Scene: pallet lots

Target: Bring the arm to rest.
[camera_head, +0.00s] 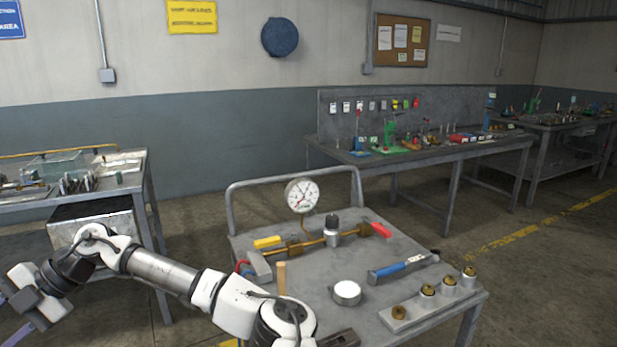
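My arm (165,272) reaches from the bottom centre across to the left, bent at its joints. My gripper (10,314) is at the left edge of the view, out beyond the cart and in front of the left bench. Its two purplish fingers stand apart with nothing visible between them, so it looks open and empty. The fingertips are partly cut off by the picture edge. The gripper appears apart from all furniture.
A bench (75,198) stands left; a long workbench (440,156) stands behind. Floor shows between them.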

